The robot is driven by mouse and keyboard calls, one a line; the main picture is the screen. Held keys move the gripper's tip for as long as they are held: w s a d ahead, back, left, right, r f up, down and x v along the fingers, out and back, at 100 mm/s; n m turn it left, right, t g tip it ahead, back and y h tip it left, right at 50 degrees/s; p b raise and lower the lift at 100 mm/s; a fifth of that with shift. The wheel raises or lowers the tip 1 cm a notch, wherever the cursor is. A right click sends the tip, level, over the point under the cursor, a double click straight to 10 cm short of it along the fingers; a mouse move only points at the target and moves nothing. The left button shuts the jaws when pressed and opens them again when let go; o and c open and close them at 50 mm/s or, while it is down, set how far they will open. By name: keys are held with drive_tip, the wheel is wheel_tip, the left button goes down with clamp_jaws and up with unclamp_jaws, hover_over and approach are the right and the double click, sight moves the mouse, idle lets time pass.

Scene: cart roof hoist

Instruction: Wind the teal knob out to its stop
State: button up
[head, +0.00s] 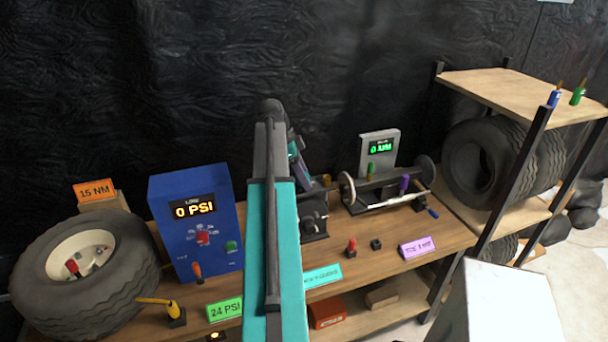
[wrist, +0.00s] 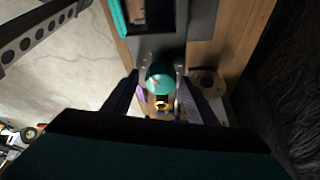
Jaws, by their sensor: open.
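The teal knob (wrist: 160,76) shows in the wrist view as a rounded teal cap, in front of a dark grey device with a dark rectangular opening (wrist: 152,14). My gripper (wrist: 157,94) is open, with one dark finger on each side of the knob. I cannot tell whether either finger touches it. A small orange-and-white detail (wrist: 161,104) shows just below the knob, between the fingers. In the head view my teal arm stands in front of the bench's middle and hides the knob. A black device (head: 313,217) shows just right of the arm.
A blue gauge box (head: 190,250) reading 0 PSI and a tire (head: 85,292) stand at left. A roller rig (head: 385,190) and a grey 0 NM display stand at right. A shelf rack (head: 515,85) holds tires. A red-handled lever (head: 352,246) stands near the bench front.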

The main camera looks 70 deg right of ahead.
drive_tip(key=c, duration=1.1)
drive_tip(key=shift+o, duration=0.2)
drive_tip(key=shift+n, duration=0.4)
